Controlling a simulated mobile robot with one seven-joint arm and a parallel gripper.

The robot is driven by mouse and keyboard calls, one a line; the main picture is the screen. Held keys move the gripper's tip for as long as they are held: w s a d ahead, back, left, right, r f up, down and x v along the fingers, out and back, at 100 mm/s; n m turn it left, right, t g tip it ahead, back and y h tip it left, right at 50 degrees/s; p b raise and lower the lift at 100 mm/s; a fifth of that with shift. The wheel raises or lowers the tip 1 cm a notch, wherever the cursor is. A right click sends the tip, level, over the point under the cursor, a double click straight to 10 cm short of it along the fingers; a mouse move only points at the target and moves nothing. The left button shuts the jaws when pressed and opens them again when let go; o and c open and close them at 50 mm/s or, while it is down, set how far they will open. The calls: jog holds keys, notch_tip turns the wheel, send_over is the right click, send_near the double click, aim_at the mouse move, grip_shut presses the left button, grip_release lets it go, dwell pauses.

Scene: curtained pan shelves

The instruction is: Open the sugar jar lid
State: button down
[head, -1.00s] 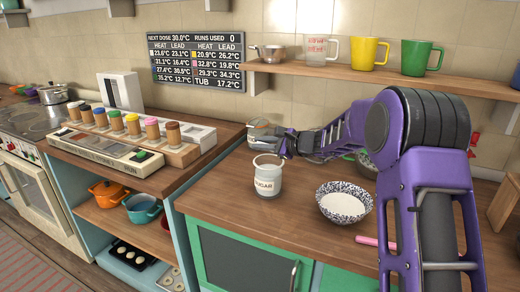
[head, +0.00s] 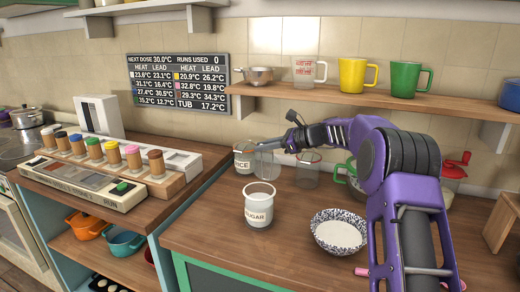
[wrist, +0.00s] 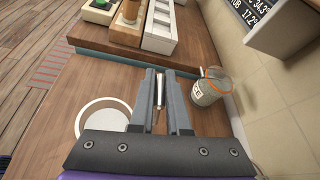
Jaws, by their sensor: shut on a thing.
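The sugar jar (head: 259,208) stands upright on the wooden counter, labelled SUGAR. Its top looks open, with a pale round rim; this round top also shows at the lower left of the wrist view (wrist: 103,118). My gripper (head: 262,147) is behind and above the jar, apart from it, close to the rice jar. In the wrist view my gripper (wrist: 160,75) is shut on a thin pale piece (wrist: 160,90). A clear disc-like shape (head: 265,163) hangs below the fingers in the head view; it looks like the jar's lid, seen faintly.
The rice jar (head: 243,160) stands just left of my gripper. A clear orange-rimmed jar (head: 308,170) stands to its right. A patterned bowl (head: 339,232) of white stuff is right of the sugar jar. A shelf (head: 370,102) with mugs runs above. The counter's front left is clear.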

jog(key=shift+w+d+f+m+g, duration=0.15)
jog(key=shift+w+d+m+g, duration=0.1)
jog(key=shift+w+m, duration=0.25)
jog(key=shift+w+d+f+m+g, duration=0.15)
jog(key=shift+w+m+g, duration=0.15)
jog(key=shift+w, duration=0.25)
jog(key=c, duration=0.9)
grip_release()
jog(key=shift+r, duration=0.1)
jog(key=v, duration=1.7)
jog(key=shift+d, duration=0.25)
